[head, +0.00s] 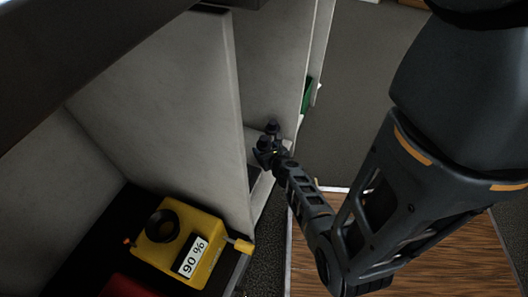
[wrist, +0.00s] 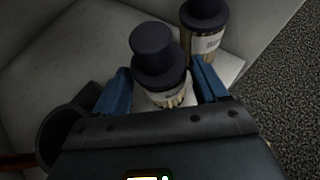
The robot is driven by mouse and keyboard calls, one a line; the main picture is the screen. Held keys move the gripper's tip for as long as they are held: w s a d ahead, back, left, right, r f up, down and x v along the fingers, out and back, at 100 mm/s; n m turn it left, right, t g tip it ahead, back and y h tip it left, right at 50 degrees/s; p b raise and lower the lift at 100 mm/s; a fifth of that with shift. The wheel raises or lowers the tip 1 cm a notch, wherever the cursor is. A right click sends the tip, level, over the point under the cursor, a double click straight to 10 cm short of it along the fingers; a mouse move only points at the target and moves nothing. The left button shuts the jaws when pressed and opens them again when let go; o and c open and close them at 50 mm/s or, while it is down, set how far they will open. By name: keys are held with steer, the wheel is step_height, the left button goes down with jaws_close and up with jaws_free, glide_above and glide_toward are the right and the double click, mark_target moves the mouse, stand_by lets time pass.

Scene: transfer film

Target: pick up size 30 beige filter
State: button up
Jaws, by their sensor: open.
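A filter (wrist: 165,94) with a dark knob-like cap and a pale beige ribbed body stands upright between my fingers in the wrist view. My gripper (wrist: 160,68) is open, with one blue finger on each side of it; I cannot tell if either touches. A second filter (wrist: 207,42) with a dark cap and a white label stands just behind, to the right. Its label is too small to read, and no size shows on the nearer one. In the head view my gripper (head: 270,153) is at the dark-capped filters (head: 272,127), beside a grey partition.
A dark round, hollow-looking thing (wrist: 62,132) is left of my gripper. Pale partition walls (head: 190,110) stand close on the left. A yellow box (head: 178,245) labelled "90 %" sits at lower left. Carpeted floor (wrist: 290,75) is open to the right.

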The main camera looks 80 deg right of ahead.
steer(key=shift+b+x, duration=0.4)
steer(key=shift+x, duration=0.8)
steer(key=shift+c, duration=0.3)
steer(key=c, duration=0.8)
